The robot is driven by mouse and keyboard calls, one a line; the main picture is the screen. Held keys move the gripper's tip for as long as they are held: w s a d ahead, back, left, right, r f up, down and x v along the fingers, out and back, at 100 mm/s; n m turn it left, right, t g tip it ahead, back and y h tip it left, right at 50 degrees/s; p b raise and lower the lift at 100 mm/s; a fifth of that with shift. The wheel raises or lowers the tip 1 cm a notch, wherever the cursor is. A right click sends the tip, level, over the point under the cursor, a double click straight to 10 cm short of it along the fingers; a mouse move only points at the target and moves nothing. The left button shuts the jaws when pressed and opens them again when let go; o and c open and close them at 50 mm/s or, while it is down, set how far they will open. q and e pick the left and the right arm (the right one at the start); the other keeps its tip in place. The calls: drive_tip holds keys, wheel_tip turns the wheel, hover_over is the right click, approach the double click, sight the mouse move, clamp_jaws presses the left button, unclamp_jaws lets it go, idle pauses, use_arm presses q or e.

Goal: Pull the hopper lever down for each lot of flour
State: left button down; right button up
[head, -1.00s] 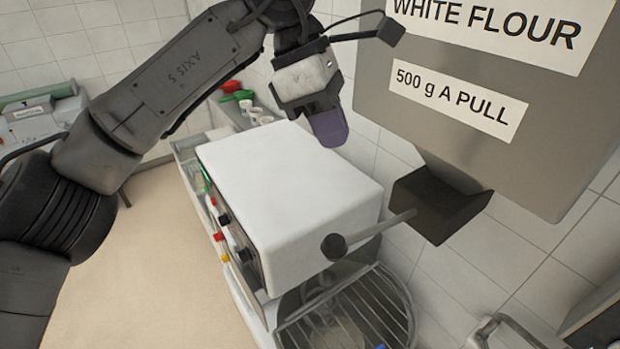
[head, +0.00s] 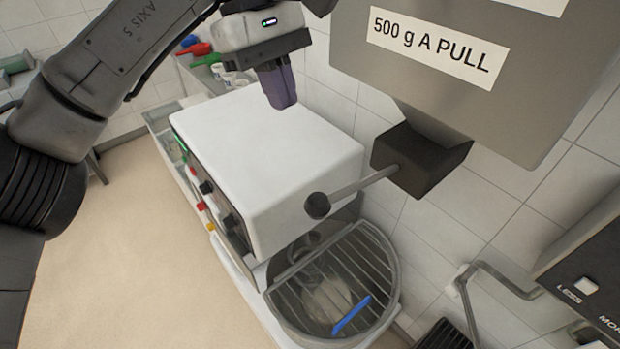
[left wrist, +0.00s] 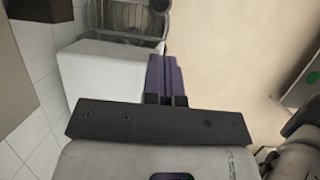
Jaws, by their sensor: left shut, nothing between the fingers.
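The flour hopper (head: 480,100) is a grey metal box on the wall with a "500 g A PULL" label and a dark spout block (head: 425,160) under it. Its lever (head: 358,187) is a grey rod with a dark round knob, sticking out to the left from the block. My left gripper (head: 282,104) has purple fingers, shut and empty, above the white mixer head, up and left of the lever and apart from it. The fingers also show in the left wrist view (left wrist: 165,78). My right gripper is not in view.
The white mixer (head: 260,165) stands below the lever, with coloured knobs on its side. Its bowl (head: 335,290) has a wire guard, with a blue thing (head: 352,314) at it. A bent metal handle (head: 490,270) is at the right. Red and green scoops (head: 195,48) lie behind.

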sight(314, 195)
use_arm(q)
drive_tip(key=p+x, duration=0.4)
drive_tip(key=x, duration=1)
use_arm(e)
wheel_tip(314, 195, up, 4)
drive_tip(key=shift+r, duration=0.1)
use_arm(q)
drive_tip(key=shift+f, duration=0.1)
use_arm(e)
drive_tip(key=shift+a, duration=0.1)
